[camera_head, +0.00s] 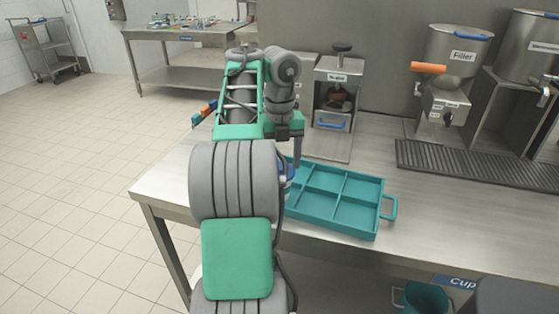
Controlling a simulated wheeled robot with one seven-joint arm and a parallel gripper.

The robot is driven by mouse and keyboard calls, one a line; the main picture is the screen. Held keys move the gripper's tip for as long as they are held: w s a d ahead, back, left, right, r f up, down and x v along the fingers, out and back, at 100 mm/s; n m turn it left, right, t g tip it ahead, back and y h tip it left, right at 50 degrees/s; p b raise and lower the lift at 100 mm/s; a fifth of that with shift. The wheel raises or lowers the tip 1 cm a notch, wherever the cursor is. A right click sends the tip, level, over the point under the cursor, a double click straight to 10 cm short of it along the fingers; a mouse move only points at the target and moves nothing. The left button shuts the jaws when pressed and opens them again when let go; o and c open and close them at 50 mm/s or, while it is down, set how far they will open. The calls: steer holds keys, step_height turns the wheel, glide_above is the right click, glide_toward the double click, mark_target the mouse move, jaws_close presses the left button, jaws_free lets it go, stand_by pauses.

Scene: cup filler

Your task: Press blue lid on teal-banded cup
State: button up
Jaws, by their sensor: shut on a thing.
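My gripper (293,158) points down over the left end of the teal tray (382,212), partly hidden behind my own arm. It is shut on a small blue thing (291,172) at its fingertips, which looks like the blue lid. Most of that blue thing is hidden by the arm. I cannot make out the teal-banded cup; the left end of the tray is covered by my arm. I cannot tell whether the blue thing touches a cup.
The tray's visible compartments look empty. A sealer-like machine (335,95) stands behind it. A filler (455,60) with an orange handle (428,68) and a drain grate (480,165) are at right. Small coloured blocks (205,112) lie at the table's left edge. A teal bin (425,298) stands below.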

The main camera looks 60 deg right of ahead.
steer(key=shift+f+b, duration=0.4)
stand_by(0.4)
steer(key=o, duration=1.3)
steer(key=shift+o, duration=0.2)
step_height(320, 180, up, 8)
steer(key=p, duration=0.7)
steer(key=shift+f, duration=0.1)
